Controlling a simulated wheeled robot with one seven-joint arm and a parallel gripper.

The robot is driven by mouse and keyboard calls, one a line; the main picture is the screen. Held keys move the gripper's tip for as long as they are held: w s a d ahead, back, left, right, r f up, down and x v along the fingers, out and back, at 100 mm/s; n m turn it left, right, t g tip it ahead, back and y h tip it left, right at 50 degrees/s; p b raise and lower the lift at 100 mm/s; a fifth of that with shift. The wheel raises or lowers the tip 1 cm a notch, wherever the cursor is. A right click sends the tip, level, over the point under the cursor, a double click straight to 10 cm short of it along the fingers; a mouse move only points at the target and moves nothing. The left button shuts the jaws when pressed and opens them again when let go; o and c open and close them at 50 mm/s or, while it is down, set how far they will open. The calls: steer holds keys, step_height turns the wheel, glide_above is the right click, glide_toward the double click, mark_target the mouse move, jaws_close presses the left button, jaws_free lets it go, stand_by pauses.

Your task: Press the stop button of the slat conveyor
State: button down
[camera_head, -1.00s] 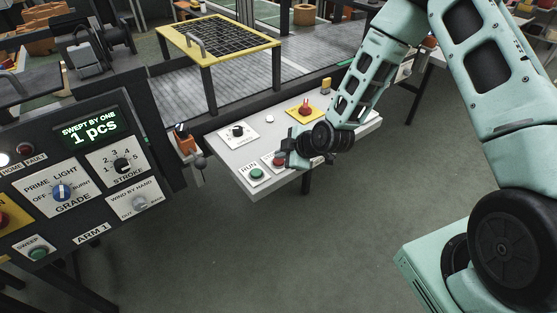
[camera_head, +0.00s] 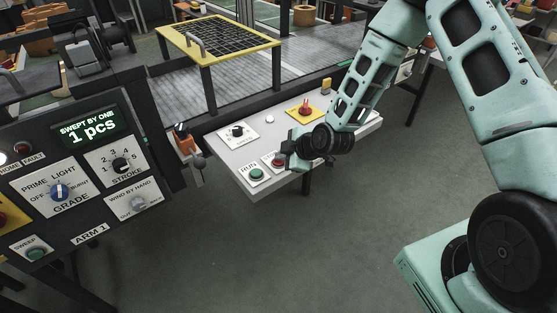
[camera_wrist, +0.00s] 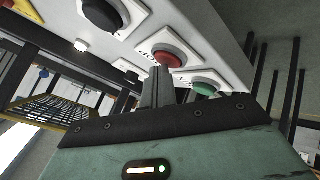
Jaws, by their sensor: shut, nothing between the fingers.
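The white control panel (camera_head: 222,144) has a red button (camera_head: 278,161) on a white plate at its front edge, beside the green RUN button (camera_head: 257,174). In the wrist view the red button (camera_wrist: 169,56) and green button (camera_wrist: 205,88) both show clearly. My gripper (camera_head: 287,153) is over the panel, just behind and right of the red button. In the wrist view its shut, empty fingers (camera_wrist: 160,72) point at the lower rim of the red button. I cannot tell whether the tips touch it.
The panel also carries a black knob (camera_head: 238,131), a small white lamp (camera_head: 269,119) and a red mushroom button on a yellow plate (camera_head: 305,110). Left stands a dark ARM 1 console (camera_head: 85,185) reading 1 pcs. A yellow-framed grid table (camera_head: 217,45) stands behind. The floor in front is clear.

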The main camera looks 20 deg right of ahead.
mark_target(281, 163)
steer(key=shift+r+p, duration=0.5)
steer(key=shift+r, duration=0.35)
steer(key=shift+r, duration=0.1)
steer(key=shift+r+p, duration=1.6)
steer(key=shift+r, duration=0.85)
steer(key=shift+f, duration=0.1)
steer(key=shift+a, duration=0.1)
